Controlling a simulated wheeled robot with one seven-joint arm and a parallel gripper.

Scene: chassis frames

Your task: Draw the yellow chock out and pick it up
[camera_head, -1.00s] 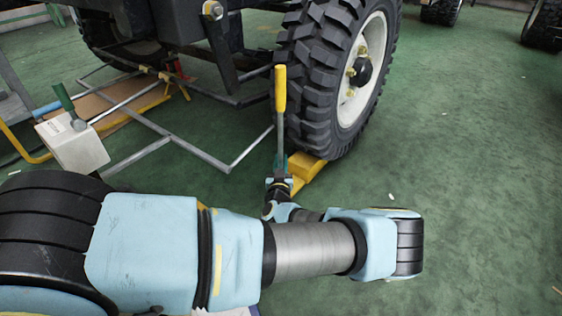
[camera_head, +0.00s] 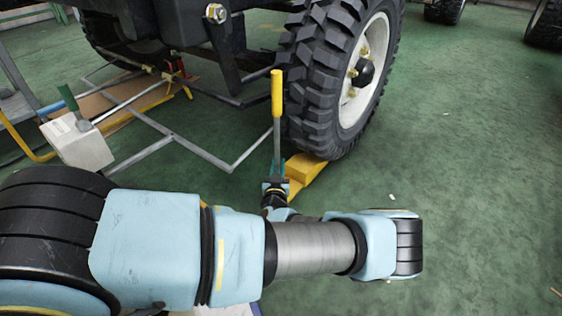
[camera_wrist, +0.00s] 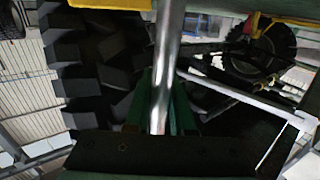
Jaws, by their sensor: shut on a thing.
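The yellow chock (camera_head: 304,170) lies on the green floor at the foot of the big black tyre (camera_head: 322,75), its far end close against the tread. An upright metal rod with a yellow grip (camera_head: 277,92) stands beside the chock's left end; their join is hidden by my gripper and arm. My gripper (camera_head: 275,183) is low, just left of the chock, shut on the rod. In the wrist view the bare metal rod (camera_wrist: 167,70) passes between the green fingers (camera_wrist: 167,110). The chock's lower left part is partly hidden.
A metal tube frame (camera_head: 195,150) lies left of the wheel. A white box with a green-handled lever (camera_head: 78,143) stands at the left. The vehicle body (camera_head: 170,20) overhangs at the back. The floor to the right (camera_head: 460,170) is clear.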

